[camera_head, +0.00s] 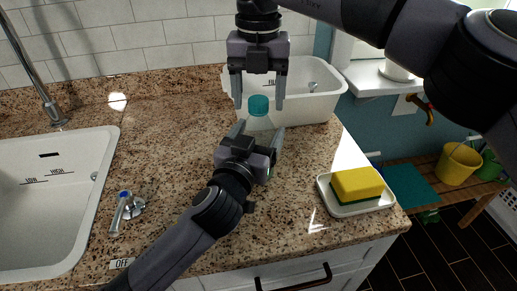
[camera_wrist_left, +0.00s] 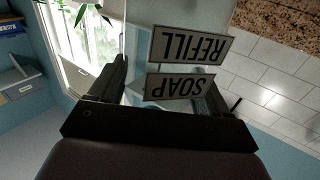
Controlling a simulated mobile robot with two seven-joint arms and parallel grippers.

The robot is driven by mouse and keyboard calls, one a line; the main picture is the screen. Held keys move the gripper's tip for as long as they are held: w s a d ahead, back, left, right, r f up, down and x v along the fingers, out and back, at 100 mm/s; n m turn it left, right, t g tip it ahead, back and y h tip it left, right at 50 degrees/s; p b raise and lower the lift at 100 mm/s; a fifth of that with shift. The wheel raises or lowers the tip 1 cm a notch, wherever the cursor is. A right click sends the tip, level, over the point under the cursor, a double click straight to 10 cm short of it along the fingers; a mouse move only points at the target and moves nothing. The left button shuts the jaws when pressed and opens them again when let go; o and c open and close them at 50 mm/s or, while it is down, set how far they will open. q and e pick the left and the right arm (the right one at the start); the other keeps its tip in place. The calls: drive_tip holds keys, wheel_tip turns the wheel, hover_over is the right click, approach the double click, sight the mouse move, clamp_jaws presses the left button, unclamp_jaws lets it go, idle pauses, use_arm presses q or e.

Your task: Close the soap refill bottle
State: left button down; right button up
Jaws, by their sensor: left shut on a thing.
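The soap refill bottle (camera_head: 259,123) is pale and translucent and stands upright on the granite counter, partly hidden by my left gripper. A teal cap (camera_head: 258,104) shows at its top; I cannot tell how tightly it sits. My left gripper (camera_head: 258,132) is shut on the bottle's body from the front. In the left wrist view the bottle (camera_wrist_left: 180,15) fills the space between the fingers, its SOAP REFILL labels upside down. My right gripper (camera_head: 258,102) points down from above, open, with a finger on each side of the cap and visible gaps between.
A white basin (camera_head: 312,108) with level markings stands close behind the bottle. A white dish (camera_head: 348,207) with a yellow-green sponge (camera_head: 357,184) is at the counter's right edge. A sink (camera_head: 60,200) and a blue-marked tap handle (camera_head: 125,207) are at left. The middle-left counter is clear.

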drive_tip(key=shift+r, duration=3.75)
use_arm(q)
unclamp_jaws()
drive_tip(key=shift+s, duration=0.1)
drive_tip(key=b+v, duration=0.1)
drive_tip(key=v, duration=0.6)
use_arm(e)
drive_tip(key=shift+f, duration=0.5)
